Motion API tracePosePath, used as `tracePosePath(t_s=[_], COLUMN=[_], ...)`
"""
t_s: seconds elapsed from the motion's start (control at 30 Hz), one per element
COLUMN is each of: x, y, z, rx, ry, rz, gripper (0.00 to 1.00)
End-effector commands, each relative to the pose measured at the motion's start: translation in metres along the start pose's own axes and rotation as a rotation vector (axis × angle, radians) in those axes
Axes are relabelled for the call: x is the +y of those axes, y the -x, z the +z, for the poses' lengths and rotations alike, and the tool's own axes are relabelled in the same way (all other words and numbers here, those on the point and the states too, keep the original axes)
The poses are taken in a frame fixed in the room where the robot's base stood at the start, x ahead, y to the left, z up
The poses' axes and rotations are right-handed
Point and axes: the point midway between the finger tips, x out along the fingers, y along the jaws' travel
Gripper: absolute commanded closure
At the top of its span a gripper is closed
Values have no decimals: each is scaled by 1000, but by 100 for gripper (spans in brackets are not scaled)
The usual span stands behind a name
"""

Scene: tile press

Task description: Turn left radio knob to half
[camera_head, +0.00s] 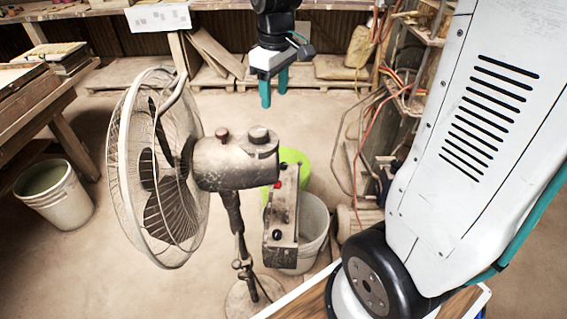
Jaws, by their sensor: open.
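My gripper (274,98) is at the top middle, pointing down, with its two teal fingers apart and nothing seen between them. It is above and apart from the fan's motor housing (235,165). I cannot make out a radio or a left radio knob for certain. A worn upright box (290,203) below the gripper carries a small red button (277,185) and a dark round knob (277,235); I cannot tell whether it belongs to the fan or what it is. The knob's setting is too small to read.
A dusty standing fan (118,160) with a wire cage takes up the left middle. A grey bucket (315,215) stands behind the box. Another bucket (50,205) and a wooden bench (55,120) are at the left. Cables (405,85) hang on the right. Open floor lies behind the fan.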

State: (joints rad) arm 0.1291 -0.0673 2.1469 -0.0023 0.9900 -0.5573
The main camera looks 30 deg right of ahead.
Motion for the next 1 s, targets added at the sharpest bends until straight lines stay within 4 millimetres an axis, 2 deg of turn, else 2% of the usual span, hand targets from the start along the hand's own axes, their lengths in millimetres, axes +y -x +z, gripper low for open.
tracePosePath(t_s=[0.03,0.2,0.37,0.5,0.63,0.8,0.9,1.0], x=[16,66,111,148,178,206,216,222], y=[-16,-69,-133,-198,-264,-347,-384,-409], z=[-15,-57,-87,-104,-112,-111,-107,-104], rx=[-12,-21,-29,-36,-41,-44,-45,-44], ry=[31,156,274,377,472,584,633,668], rz=[-7,-13,-22,-31,-41,-52,-56,-57], gripper=[48,48,48,48,48,48,48,48])
